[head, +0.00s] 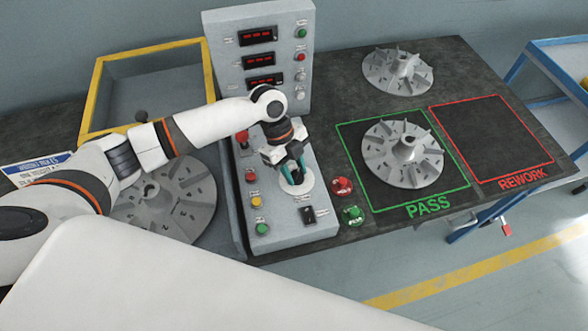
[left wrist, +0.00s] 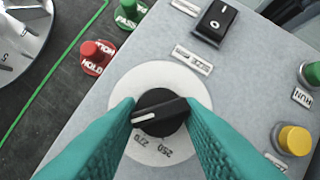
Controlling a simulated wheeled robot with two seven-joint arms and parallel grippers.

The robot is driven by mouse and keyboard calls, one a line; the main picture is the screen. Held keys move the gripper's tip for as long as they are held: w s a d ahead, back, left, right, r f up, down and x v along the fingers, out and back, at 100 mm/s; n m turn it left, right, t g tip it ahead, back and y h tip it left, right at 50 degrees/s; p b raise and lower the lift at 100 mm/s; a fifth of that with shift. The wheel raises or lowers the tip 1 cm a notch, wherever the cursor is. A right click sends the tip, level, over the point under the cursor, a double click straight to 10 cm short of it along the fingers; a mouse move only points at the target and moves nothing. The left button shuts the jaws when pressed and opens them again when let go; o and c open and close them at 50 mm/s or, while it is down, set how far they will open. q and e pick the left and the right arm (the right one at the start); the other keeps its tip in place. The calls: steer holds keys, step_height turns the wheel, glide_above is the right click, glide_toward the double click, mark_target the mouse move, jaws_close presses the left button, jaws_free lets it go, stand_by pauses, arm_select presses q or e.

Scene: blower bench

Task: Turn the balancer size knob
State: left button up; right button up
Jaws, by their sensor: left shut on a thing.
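The balancer size knob is a black round knob (left wrist: 160,112) with a white pointer line, on a pale round dial (left wrist: 185,76) marked with numbers such as 250 and 270. In the left wrist view the two teal fingers of my left gripper (left wrist: 160,116) stand on either side of the knob and are shut on it. In the head view my left gripper (head: 294,180) reaches down to the dial (head: 308,184) on the grey control panel (head: 285,234), and hides most of the knob. My right gripper does not show.
A black rocker switch (left wrist: 215,21) sits beside the dial. Red (head: 342,186) and green (head: 353,214) buttons stand right of the panel. Bladed discs lie in the green PASS square (head: 430,208) and behind it. The red REWORK square (head: 490,140) is empty. A yellow-rimmed bin (head: 96,85) stands at left.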

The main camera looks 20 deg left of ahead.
arm_select(q)
steer(key=shift+w+r, duration=0.1)
stand_by(0.4)
steer(key=o, duration=1)
steer(key=shift+c, duration=0.2)
steer(key=b+v, duration=0.2)
steer(key=v, duration=1)
steer(key=shift+b, duration=0.35)
steer(key=shift+d, duration=0.1)
